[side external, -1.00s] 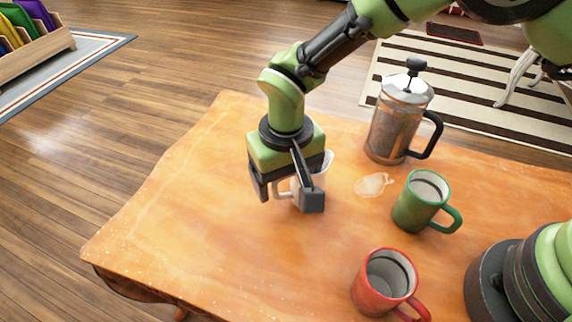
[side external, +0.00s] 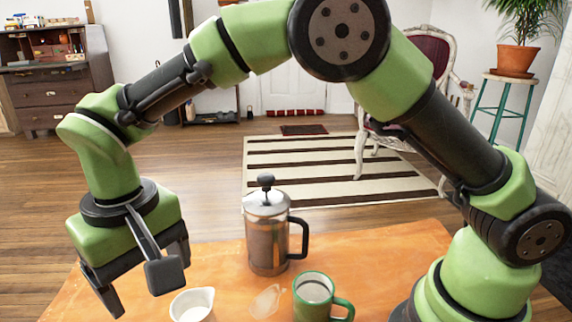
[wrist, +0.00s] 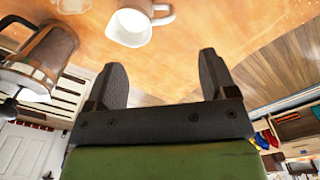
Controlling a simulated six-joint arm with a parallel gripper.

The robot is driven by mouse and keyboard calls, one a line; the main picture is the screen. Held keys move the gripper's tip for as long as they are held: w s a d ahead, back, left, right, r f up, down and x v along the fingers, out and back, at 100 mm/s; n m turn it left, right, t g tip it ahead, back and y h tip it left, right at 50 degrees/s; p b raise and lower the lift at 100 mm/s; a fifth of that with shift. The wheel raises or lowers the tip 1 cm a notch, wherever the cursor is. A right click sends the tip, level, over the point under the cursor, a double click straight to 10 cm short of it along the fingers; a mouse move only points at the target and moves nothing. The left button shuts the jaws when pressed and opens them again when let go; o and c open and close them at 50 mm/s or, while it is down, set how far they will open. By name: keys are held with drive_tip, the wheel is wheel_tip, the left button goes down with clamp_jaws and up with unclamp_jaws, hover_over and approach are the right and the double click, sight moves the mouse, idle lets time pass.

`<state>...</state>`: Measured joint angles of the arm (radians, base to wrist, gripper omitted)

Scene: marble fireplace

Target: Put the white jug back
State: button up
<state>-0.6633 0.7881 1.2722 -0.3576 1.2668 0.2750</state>
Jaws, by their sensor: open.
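The white jug (side external: 192,305) stands upright on the table at the bottom of the side view, its lower part cut off by the frame edge. It also shows at the top of the wrist view (wrist: 130,30), with its handle to the right. My gripper (side external: 140,286) is open and empty, to the left of the jug and apart from it. In the wrist view the two fingers (wrist: 162,68) are spread, with bare table between them and the jug beyond the tips.
A glass-and-metal coffee press (side external: 268,240) stands behind and right of the jug. A green mug (side external: 315,293) is further right. A pale spill (side external: 266,301) lies between jug and mug on the orange table (side external: 375,260). The table's left edge is near my gripper.

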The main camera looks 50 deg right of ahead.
drive_tip(key=s+d+r+m+t+y, duration=0.15)
drive_tip(key=s+d+r, duration=0.25)
drive_tip(key=d+r, duration=0.4)
drive_tip(key=s+d+r+m+t+y, duration=0.1)
drive_tip(key=s+d+r+m+t, duration=0.15)
drive_tip(key=s+d+r, duration=0.4)
drive_tip(key=s+d+t, duration=0.3)
drive_tip(key=s+d, duration=0.3)
drive_tip(key=shift+d+f, duration=0.4)
drive_tip(key=shift+f, duration=0.05)
